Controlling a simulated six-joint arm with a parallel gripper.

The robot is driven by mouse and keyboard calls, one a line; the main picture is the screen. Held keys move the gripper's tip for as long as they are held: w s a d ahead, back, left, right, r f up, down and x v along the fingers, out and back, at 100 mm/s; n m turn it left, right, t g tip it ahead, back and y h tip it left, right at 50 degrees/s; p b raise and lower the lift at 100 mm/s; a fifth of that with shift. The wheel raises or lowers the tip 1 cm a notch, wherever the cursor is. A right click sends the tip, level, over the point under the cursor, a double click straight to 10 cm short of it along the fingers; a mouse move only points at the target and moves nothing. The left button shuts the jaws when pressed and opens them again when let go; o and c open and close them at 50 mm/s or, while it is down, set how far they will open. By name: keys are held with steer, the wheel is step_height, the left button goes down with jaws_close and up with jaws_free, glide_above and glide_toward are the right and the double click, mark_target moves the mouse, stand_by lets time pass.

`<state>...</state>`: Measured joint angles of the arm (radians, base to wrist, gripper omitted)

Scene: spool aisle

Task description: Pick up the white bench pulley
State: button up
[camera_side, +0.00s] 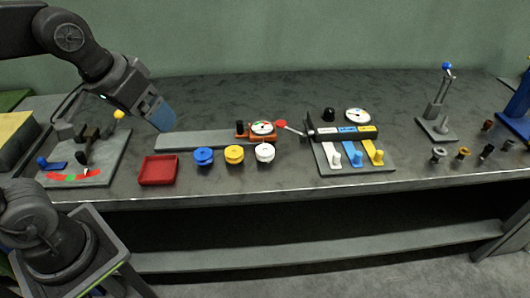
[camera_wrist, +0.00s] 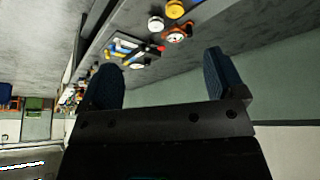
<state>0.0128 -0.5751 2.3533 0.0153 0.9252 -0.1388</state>
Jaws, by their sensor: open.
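The white bench pulley (camera_side: 265,153) stands upright on the bench, at the right end of a row with a yellow pulley (camera_side: 234,155) and a blue pulley (camera_side: 203,156). In the wrist view the white pulley (camera_wrist: 155,23) shows near the top, beside the yellow one (camera_wrist: 174,9). My gripper (camera_side: 161,117) is up and to the left of the pulleys, above the bench and apart from them. In the wrist view its two dark blue fingers are spread wide, with nothing between them (camera_wrist: 162,68).
A red tray (camera_side: 158,170) sits left of the pulleys. Behind them lies a grey rail (camera_side: 195,140) with an orange gauge block (camera_side: 262,130). To the right is a panel with white, blue and yellow levers (camera_side: 355,156). The bench front edge is just before the pulleys.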

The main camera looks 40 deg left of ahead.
steer(key=w+d+n+g, duration=0.15)
steer(key=w+n, duration=0.25)
steer(key=w, duration=0.9)
steer(key=n+g+y, duration=0.1)
steer(key=n+g, duration=0.2)
steer(key=n, duration=0.3)
glide_above(265, 150)
steer(key=f, duration=2.1)
steer(key=shift+w+d+f, duration=0.25)
steer(key=shift+d+f, duration=0.1)
steer(key=shift+s+a+f, duration=0.1)
steer(key=shift+a+f, duration=0.1)
steer(key=shift+f, duration=1.3)
steer(key=shift+s+a+f, duration=0.1)
steer(key=shift+a+f, duration=0.1)
steer(key=shift+f, duration=1.25)
steer(key=c, duration=1)
